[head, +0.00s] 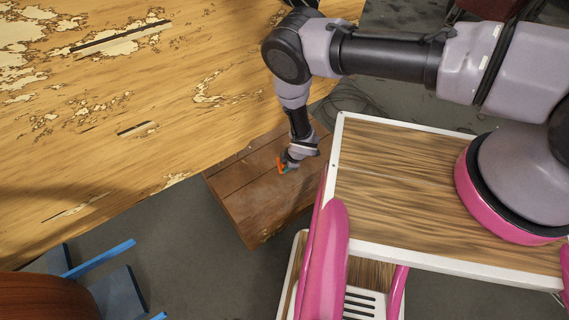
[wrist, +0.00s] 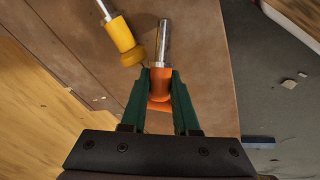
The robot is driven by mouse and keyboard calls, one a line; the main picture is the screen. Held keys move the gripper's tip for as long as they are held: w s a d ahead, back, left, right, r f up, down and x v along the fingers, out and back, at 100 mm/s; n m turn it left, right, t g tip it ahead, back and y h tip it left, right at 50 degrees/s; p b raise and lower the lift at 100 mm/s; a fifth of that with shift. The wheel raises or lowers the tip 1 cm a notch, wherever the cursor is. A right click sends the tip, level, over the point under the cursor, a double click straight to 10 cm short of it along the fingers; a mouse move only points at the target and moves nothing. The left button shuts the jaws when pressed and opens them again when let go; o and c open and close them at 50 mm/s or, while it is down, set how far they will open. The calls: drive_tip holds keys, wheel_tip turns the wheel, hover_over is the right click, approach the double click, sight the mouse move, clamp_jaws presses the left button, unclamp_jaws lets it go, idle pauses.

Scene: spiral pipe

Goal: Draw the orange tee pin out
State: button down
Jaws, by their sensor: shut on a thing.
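The orange tee pin (wrist: 160,88) is between the green fingers of my gripper (wrist: 161,75) in the wrist view, and the fingers are shut on its orange part. Its bare metal shaft (wrist: 163,42) points away from my gripper, and its far end shows. I cannot tell whether the shaft touches anything. In the head view my gripper (head: 288,163) is over a brown wooden box or stand, with a small bit of the orange tee pin (head: 280,166) showing beside it. The fingers hide part of the pin.
A yellow piece with a metal rod (wrist: 122,36) is close to the left of the orange pin. The brown wooden surface (head: 254,212) lies below. A large worn wooden table (head: 150,80) is at left. Blue parts (head: 100,262) are at lower left.

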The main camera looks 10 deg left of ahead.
drive_tip(key=shift+f, duration=0.1)
drive_tip(key=c, duration=0.6)
unclamp_jaws()
drive_tip(key=v, duration=1.1)
drive_tip(key=shift+a, duration=0.1)
drive_tip(key=shift+w, duration=0.1)
